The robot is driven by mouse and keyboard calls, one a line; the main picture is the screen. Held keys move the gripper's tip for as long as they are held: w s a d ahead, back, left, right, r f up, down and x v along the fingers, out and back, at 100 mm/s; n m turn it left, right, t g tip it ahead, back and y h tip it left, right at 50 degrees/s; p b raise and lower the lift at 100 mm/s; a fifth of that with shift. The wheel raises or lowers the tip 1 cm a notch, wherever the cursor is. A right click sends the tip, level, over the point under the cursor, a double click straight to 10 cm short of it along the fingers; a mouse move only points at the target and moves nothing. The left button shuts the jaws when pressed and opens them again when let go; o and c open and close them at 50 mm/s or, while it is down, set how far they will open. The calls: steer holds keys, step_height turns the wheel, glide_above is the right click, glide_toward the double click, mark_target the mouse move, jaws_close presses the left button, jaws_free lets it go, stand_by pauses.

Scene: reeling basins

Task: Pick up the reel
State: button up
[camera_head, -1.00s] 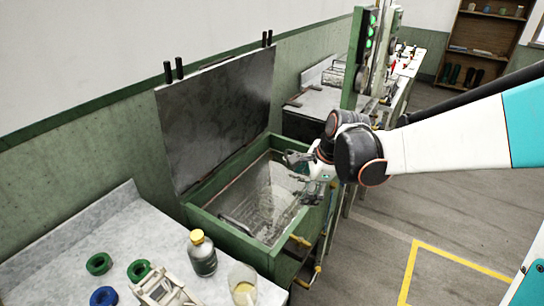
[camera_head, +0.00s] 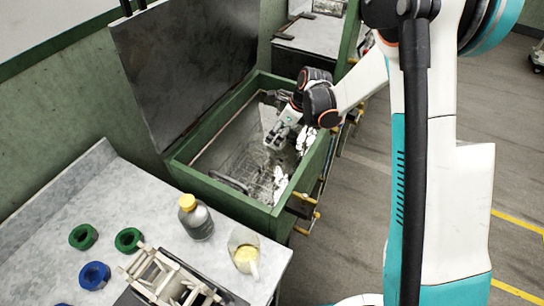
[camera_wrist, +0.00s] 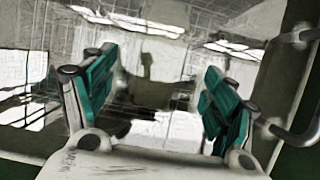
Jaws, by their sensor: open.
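A cream slatted frame that looks like the reel (camera_head: 165,278) lies on the grey counter (camera_head: 60,235) at the bottom of the head view, partly cut off by the picture's edge. My gripper (camera_head: 278,138) hangs over the open green basin (camera_head: 185,178), well apart from that frame. In the wrist view my gripper (camera_wrist: 160,95) shows two teal-padded fingers spread apart with nothing between them. Below them is a blurred, bright, reflective surface with grid lines. I cannot make out a reel in the wrist view.
Green rings (camera_head: 83,237), a blue ring (camera_head: 94,275), a yellow-capped bottle (camera_head: 196,217) and a jug (camera_head: 244,250) stand on the counter. The basin's raised lid (camera_head: 190,65) stands behind it. Pipes and valves (camera_head: 305,200) run along its right side. Open floor lies right.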

mark_target(272, 154)
steer(key=shift+a+b+x, duration=0.15)
steer(key=shift+b+x, duration=0.55)
steer(key=shift+x, duration=1.05)
steer(key=shift+a+b+x, duration=0.1)
steer(key=shift+b+x, duration=0.6)
steer(key=shift+x, duration=1.05)
steer(key=shift+w+r, duration=0.1)
steer(key=shift+r, duration=0.05)
steer(key=c, duration=1.3)
